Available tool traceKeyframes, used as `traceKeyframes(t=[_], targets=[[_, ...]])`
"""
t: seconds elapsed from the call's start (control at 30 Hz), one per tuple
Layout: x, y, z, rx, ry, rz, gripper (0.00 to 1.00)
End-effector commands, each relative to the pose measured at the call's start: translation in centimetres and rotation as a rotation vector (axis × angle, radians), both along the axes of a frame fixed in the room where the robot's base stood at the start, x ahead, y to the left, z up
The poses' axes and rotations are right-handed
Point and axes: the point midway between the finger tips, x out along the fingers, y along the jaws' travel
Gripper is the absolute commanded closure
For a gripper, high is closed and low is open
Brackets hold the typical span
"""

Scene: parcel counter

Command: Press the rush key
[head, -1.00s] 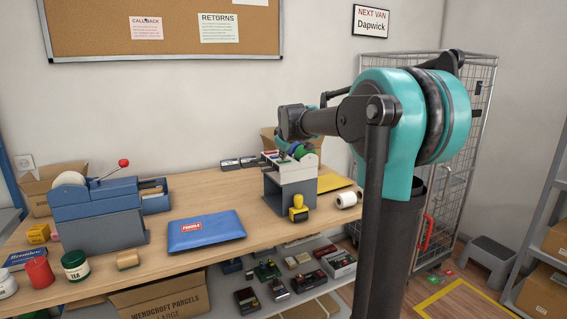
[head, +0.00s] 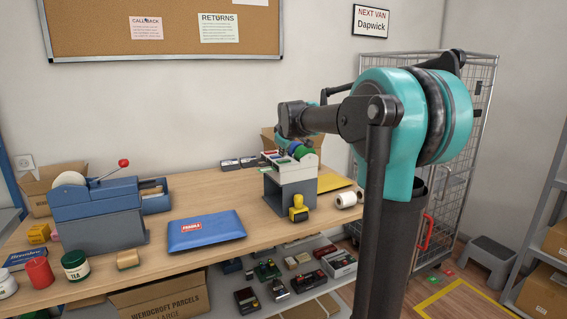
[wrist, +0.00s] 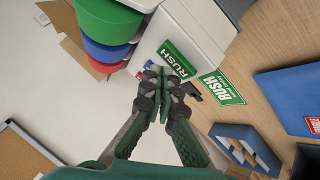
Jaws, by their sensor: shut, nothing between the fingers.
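The white label machine (head: 292,172) stands on a grey base on the counter. In the wrist view its white casing (wrist: 205,25) fills the top, with large round green (wrist: 110,18), blue (wrist: 100,28) and red (wrist: 108,52) keys stacked at upper left. A green RUSH label (wrist: 172,56) is on the casing, close behind my fingertips. A second green RUSH label (wrist: 224,87) shows beside the machine, over the counter. My gripper (wrist: 166,88) is shut and empty, to the lower right of the keys. I cannot tell if its tips touch the casing. In the head view it is hard to make out.
A blue parcel mailer (head: 206,231) lies left of the machine. A blue tape dispenser (head: 100,218) is at far left. Bare counter lies between mailer and machine.

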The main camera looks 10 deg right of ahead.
Motion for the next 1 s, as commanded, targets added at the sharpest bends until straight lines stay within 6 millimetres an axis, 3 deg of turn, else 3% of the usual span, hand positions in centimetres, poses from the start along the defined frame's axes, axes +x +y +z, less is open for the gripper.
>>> traceKeyframes(t=[0.7,1.0], targets=[[0.0,0.0,5.6,0.000,0.000,0.000,1.00],[0.0,0.0,6.0,0.000,0.000,0.000,1.00]])
